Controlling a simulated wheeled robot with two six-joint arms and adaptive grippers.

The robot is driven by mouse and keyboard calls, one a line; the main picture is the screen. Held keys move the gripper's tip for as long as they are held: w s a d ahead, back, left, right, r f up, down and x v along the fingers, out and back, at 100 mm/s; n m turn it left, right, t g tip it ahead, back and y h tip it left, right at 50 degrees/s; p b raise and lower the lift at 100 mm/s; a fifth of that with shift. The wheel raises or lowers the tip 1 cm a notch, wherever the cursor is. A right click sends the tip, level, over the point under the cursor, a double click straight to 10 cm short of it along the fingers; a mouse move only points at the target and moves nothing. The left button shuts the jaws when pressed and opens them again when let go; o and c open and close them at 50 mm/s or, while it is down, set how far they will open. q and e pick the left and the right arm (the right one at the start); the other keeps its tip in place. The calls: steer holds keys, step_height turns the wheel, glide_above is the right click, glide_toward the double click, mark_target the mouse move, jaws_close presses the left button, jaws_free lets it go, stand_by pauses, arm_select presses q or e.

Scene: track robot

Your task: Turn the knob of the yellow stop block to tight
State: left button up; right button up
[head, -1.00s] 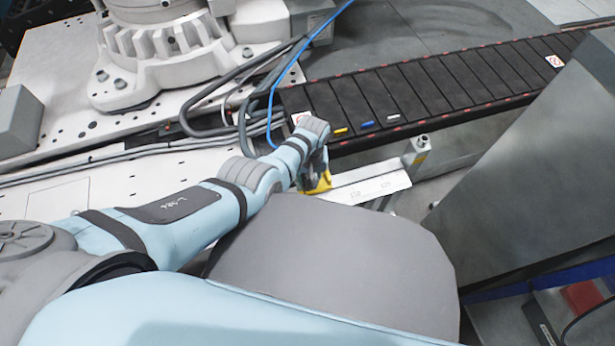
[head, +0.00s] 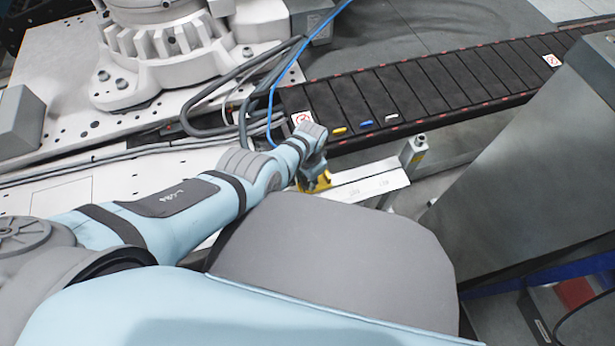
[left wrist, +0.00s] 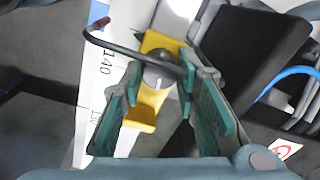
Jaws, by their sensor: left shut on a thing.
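The yellow stop block (left wrist: 145,115) sits on a white rail with printed numbers. In the head view its yellow body (head: 318,185) shows only in part, as my left wrist covers much of it. Its dark round knob (left wrist: 162,68) lies between the teal fingers of my left gripper (left wrist: 164,74), with a pale mark on its face. The gripper is shut on the knob; in the head view the gripper (head: 313,172) points down at the block. My right gripper is not in view.
The white rail (head: 365,186) runs to a grey end post (head: 414,150). A black slatted conveyor (head: 440,85) with small coloured pieces runs behind it. Grey hoses and a blue cable (head: 272,105) lie near my left wrist. A large grey panel (head: 520,165) stands at the right.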

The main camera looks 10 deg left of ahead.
arm_select(q)
steer(key=shift+m, duration=1.1)
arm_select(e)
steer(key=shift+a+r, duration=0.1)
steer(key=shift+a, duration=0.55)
arm_select(q)
steer(key=o, duration=1.2)
steer(key=shift+c, duration=0.2)
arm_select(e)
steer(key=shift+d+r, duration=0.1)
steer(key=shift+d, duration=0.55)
